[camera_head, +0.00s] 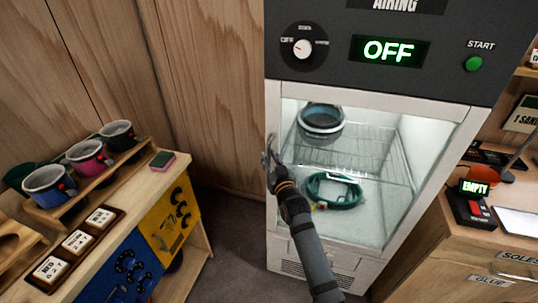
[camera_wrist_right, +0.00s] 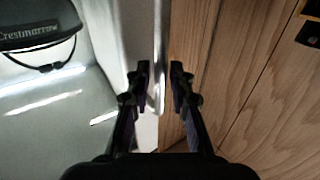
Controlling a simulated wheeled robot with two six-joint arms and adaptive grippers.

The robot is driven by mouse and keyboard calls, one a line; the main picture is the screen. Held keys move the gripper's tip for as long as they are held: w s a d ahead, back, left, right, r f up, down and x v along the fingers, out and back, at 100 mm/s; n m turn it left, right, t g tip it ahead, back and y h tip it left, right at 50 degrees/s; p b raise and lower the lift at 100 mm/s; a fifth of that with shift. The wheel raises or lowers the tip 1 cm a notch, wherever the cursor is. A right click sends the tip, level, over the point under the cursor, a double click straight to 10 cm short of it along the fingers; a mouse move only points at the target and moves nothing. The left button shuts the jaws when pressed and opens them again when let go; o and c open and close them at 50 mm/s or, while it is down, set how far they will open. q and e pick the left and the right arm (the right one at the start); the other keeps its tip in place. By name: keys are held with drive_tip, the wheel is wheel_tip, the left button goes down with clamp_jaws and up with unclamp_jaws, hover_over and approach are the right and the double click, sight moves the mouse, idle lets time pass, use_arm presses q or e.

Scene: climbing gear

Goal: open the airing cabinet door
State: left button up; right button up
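The airing cabinet (camera_head: 395,75) stands in the middle of the head view. Its glass door (camera_head: 440,130), in a pale frame, looks closed. My right gripper (camera_head: 270,158) is at that left edge in the head view. In the wrist view its two fingertips (camera_wrist_right: 160,72) are apart, one on each side of the bar, with gaps showing. I cannot tell how deep the bar sits between them. My left gripper is not in view.
Behind the glass are a dark round item (camera_head: 321,120), a wire rack (camera_head: 345,150) and a green coil (camera_head: 335,190). A bench with mugs (camera_head: 90,155) stands left, a wooden drawer unit (camera_head: 470,265) right. Floor (camera_head: 235,240) between bench and cabinet is clear.

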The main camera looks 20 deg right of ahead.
drive_tip(key=shift+w, duration=0.6)
drive_tip(key=shift+c, duration=0.3)
clamp_jaws()
